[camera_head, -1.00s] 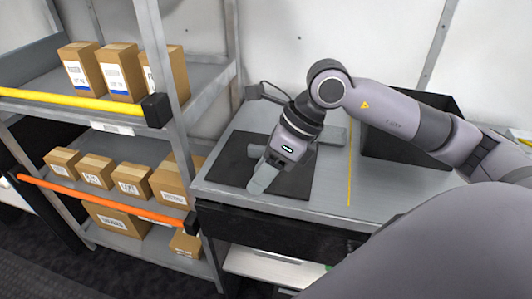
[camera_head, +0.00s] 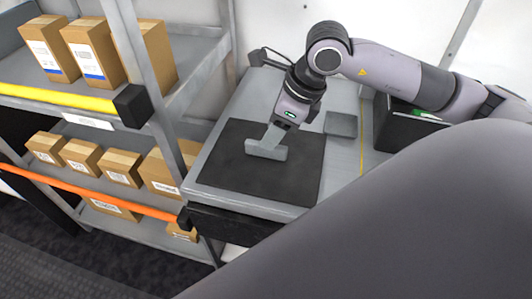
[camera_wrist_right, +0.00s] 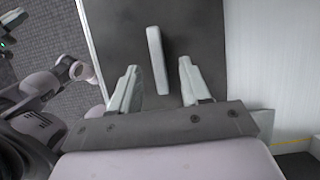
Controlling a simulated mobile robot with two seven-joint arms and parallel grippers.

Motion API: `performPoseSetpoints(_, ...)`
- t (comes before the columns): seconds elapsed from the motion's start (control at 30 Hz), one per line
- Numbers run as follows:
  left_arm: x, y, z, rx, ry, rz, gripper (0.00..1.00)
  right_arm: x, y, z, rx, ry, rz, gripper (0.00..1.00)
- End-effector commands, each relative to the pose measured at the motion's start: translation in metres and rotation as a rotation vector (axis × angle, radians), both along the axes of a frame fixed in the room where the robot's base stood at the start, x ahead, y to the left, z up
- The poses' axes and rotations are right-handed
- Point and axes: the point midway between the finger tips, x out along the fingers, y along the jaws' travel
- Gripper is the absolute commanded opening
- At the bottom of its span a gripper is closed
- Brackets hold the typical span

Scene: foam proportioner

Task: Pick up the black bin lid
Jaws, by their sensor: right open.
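The black lid (camera_head: 290,180) looks like a flat dark slab lying on the grey bench top. A light grey bar (camera_wrist_right: 157,60), apparently its handle, stands out on the slab in the right wrist view. My right gripper (camera_head: 265,150) is over the slab at the bar; in the head view its fingers partly hide the bar. In the right wrist view the right gripper (camera_wrist_right: 158,88) is open, with its fingers apart and the bar between and ahead of them. A pale part at the left edge of that view may be my left gripper (camera_wrist_right: 10,24); its jaws are unclear.
A black bin (camera_head: 402,128) with something green inside stands to the right on the bench, partly hidden by my arm. A small grey block (camera_head: 341,124) lies behind the slab. A shelf rack with cardboard boxes (camera_head: 88,50) stands left. A yellow line (camera_head: 361,150) runs along the bench.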

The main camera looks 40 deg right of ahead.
Motion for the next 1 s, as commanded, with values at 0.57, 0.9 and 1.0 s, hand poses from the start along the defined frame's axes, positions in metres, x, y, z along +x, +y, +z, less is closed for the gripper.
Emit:
performPoseSetpoints(0.57,-0.001,0.001,0.005,0.001,0.002,0.001,0.00,0.006,0.010,-0.036,0.001,0.000,0.000,0.34)
performPoseSetpoints(0.9,-0.001,0.001,0.005,0.001,0.002,0.001,0.00,0.006,0.010,-0.035,0.001,0.000,0.000,0.00)
performPoseSetpoints(1.0,-0.001,0.001,0.005,0.001,0.002,0.001,0.00,0.005,0.010,-0.035,0.001,0.000,0.000,0.00)
